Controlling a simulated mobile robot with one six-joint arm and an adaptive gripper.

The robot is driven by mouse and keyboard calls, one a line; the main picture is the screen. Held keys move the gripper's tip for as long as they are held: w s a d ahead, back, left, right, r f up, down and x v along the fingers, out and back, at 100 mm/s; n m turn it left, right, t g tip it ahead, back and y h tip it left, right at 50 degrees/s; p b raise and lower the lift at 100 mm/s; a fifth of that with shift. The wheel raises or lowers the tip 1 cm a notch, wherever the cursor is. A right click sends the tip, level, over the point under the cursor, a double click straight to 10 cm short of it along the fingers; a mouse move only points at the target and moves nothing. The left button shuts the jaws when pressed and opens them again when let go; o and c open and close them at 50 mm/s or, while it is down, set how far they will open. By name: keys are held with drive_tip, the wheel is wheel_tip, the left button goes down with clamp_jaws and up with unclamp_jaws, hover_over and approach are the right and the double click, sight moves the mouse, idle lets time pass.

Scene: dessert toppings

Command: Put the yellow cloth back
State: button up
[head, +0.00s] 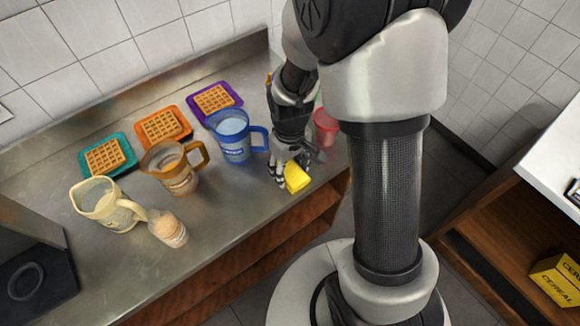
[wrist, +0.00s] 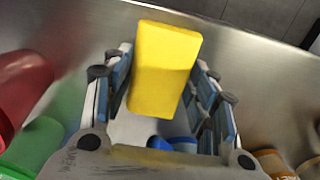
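The yellow cloth (head: 297,178) is a small, block-like yellow piece at the fingers of my gripper (head: 287,168), near the counter's front edge. In the wrist view the cloth (wrist: 163,70) sits between the two fingers of my gripper (wrist: 165,90), with a finger against each side. My gripper looks shut on it. Whether the cloth's lower end touches the counter cannot be told.
On the metal counter (head: 230,195) stand a blue pitcher (head: 233,138), an amber pitcher (head: 172,170), a cream pitcher (head: 103,205) and a topping jar (head: 168,229). Waffles sit on teal (head: 127,148), orange (head: 185,126) and purple (head: 232,90) plates. A red cup (head: 325,128) is right of my gripper.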

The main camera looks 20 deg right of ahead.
drive_tip(key=o, duration=0.4)
drive_tip(key=shift+c, duration=0.2)
drive_tip(key=shift+r, duration=0.15)
wheel_tip(320, 180, up, 12)
drive_tip(key=p, duration=0.4)
wheel_tip(320, 180, up, 12)
drive_tip(key=f+m+t, duration=0.1)
drive_tip(key=m+t, duration=0.1)
hover_over(290, 170)
drive_tip(key=s, duration=0.7)
drive_tip(key=s+r+m+t, duration=0.1)
drive_tip(key=s+r+t, duration=0.1)
drive_tip(key=s+r, duration=0.3)
drive_tip(key=shift+s+r+m+t, duration=0.15)
drive_tip(key=shift+s+m+t, duration=0.15)
drive_tip(key=shift+s, duration=1.25)
